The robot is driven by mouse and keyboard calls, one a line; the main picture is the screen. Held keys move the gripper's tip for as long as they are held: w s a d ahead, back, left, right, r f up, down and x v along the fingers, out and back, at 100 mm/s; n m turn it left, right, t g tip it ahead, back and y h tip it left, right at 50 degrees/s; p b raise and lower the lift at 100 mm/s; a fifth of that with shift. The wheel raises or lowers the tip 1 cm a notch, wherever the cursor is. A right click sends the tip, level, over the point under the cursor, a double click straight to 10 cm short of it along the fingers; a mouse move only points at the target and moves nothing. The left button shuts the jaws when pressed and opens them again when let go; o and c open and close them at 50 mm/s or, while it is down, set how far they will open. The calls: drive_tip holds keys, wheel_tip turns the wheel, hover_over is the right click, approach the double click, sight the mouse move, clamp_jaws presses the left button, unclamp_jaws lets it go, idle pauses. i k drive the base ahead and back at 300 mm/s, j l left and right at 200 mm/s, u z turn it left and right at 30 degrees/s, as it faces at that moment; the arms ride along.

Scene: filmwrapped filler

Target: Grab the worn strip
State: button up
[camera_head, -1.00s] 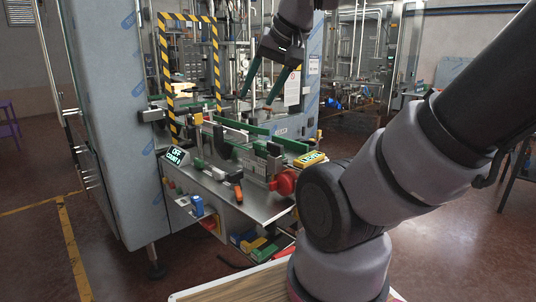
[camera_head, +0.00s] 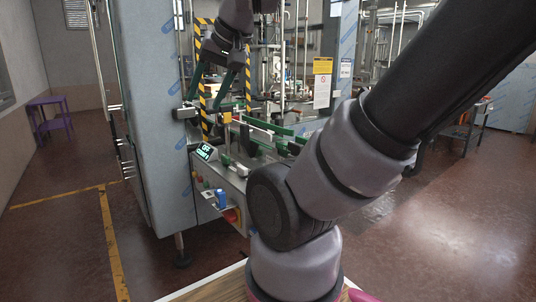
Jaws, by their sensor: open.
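Green strips run along the machine's conveyor; one (camera_head: 268,129) shows behind my arm's left side, with a pale bar (camera_head: 257,127) close by. I cannot tell which strip is the worn one. My arm hides the conveyor's right end. My gripper (camera_head: 205,103) hangs above the machine's left part, in front of the yellow-black striped frame. Its two long green fingers point down, are spread apart and hold nothing. In the picture it is up and left of the strips; its depth from them is unclear.
A tall grey cabinet (camera_head: 150,120) stands left of the conveyor. A display box (camera_head: 206,151) and a blue knob (camera_head: 221,198) sit at the machine's front. A purple table (camera_head: 50,118) is at the far left. Floor is open at left and right.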

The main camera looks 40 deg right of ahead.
sight(283, 150)
drive_tip(key=i+j+u, duration=0.15)
drive_tip(key=j, duration=0.25)
drive_tip(key=i+j+u, duration=0.15)
drive_tip(key=j, duration=0.2)
drive_tip(key=i+j+u, duration=0.15)
drive_tip(key=j, duration=0.2)
drive_tip(key=i+j+u, duration=0.1)
drive_tip(key=i, duration=0.3)
drive_tip(key=i+j, duration=0.3)
drive_tip(key=i, duration=0.15)
drive_tip(key=i+z, duration=0.5)
drive_tip(key=i+j+z, duration=0.15)
drive_tip(key=i+z, duration=0.5)
drive_tip(key=z, duration=0.25)
drive_tip(key=i+z, duration=0.1)
drive_tip(key=z, duration=0.35)
drive_tip(key=i+z, duration=0.15)
drive_tip(key=z, duration=0.25)
drive_tip(key=i+z, duration=0.15)
drive_tip(key=z, duration=0.3)
drive_tip(key=i+j+z, duration=0.1)
drive_tip(key=z, duration=0.3)
drive_tip(key=i+j+z, duration=0.2)
drive_tip(key=z, duration=0.25)
drive_tip(key=i+j, duration=0.05)
